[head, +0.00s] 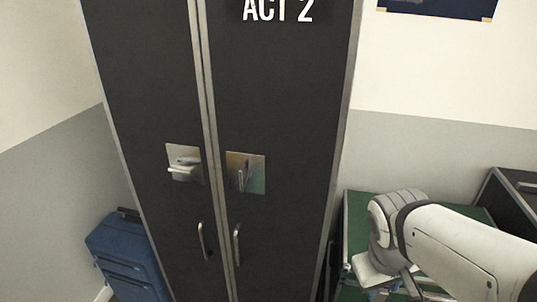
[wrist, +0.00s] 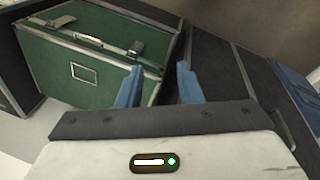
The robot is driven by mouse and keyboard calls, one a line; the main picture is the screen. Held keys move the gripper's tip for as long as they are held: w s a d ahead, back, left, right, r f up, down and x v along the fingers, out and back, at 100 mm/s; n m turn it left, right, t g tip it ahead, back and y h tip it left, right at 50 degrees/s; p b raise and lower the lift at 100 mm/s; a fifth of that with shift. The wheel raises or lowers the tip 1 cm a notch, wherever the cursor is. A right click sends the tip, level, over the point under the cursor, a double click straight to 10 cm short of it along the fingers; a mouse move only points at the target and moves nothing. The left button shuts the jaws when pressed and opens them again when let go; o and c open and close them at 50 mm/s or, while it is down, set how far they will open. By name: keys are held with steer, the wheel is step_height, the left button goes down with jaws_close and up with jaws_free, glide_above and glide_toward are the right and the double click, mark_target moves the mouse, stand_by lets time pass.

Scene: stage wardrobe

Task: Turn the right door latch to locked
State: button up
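The right door latch (head: 245,172) sits on a metal plate on the right door of a tall dark wardrobe (head: 275,100); its lever looks upright. The left door latch (head: 184,163) is on the left door, its lever lying roughly level. My gripper is open and empty in the wrist view (wrist: 158,80), its two blue fingers apart. In the head view my arm is at the lower right, to the right of the wardrobe and away from both latches; its fingers are hard to make out there. Neither latch can be made out in the wrist view.
A green case (head: 357,215) stands right of the wardrobe; it also shows in the wrist view (wrist: 60,60). Door handles (head: 236,245) are below the latches. A blue suitcase (head: 128,258) stands at left. A dark case (head: 510,195) is at far right.

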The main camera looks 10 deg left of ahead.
steer(key=w+a+r+n+t+h+b, duration=0.2)
steer(key=w+a+n+t+h, duration=0.65)
steer(key=n, duration=0.85)
steer(key=n+t+y, duration=0.8)
steer(key=n+y, duration=0.1)
steer(key=n, duration=0.5)
glide_toward(240, 176)
steer(key=w, duration=0.9)
steer(key=shift+w+d+r, duration=0.2)
steer(key=shift+w+d, duration=0.1)
steer(key=shift+d, duration=0.1)
